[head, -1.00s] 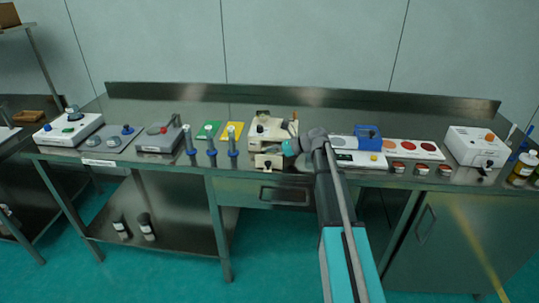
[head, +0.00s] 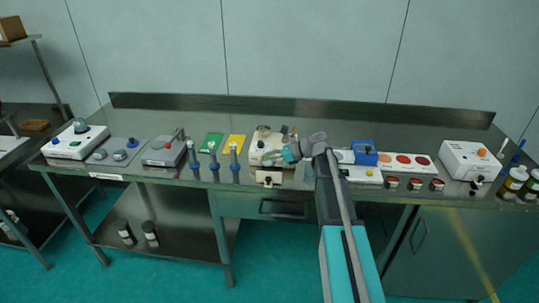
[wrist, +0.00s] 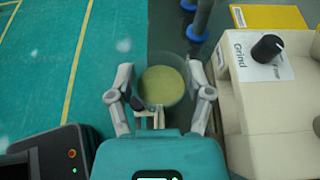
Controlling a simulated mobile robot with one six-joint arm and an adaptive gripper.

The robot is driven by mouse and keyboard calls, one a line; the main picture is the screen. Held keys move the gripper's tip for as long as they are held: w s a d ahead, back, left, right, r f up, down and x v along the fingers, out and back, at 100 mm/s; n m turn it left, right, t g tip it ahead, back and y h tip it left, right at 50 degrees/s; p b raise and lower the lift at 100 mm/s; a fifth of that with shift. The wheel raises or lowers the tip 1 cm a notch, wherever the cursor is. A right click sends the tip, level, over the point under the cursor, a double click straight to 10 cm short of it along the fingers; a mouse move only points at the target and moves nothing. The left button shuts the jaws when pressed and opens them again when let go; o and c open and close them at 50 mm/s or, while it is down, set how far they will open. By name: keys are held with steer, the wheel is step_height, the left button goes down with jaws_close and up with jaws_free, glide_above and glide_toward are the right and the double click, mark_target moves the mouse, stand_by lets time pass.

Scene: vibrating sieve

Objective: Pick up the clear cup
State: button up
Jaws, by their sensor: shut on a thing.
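The clear cup (wrist: 161,86) is round and see-through, with a yellow-green content inside, viewed from above in the wrist view. My gripper (wrist: 162,98) has one finger on each side of the cup and is shut on it. The cup is left of the beige machine (wrist: 275,85) marked "Grind", with a gap between them. In the head view my gripper (head: 291,152) is at the right side of this machine (head: 261,152). The cup cannot be made out clearly there.
Blue-based posts (head: 212,158) stand left of the machine, near green and yellow (head: 234,143) pads. A blue box (head: 364,152), a tray with coloured discs (head: 420,162) and small jars stand to the right. The back of the steel bench (head: 300,108) is clear.

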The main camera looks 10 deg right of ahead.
steer(key=s+a+r+p, duration=0.3)
steer(key=s+r+p, duration=0.1)
steer(key=s, duration=0.5)
steer(key=shift+s+r, duration=0.25)
steer(key=shift+r, duration=0.3)
stand_by(0.4)
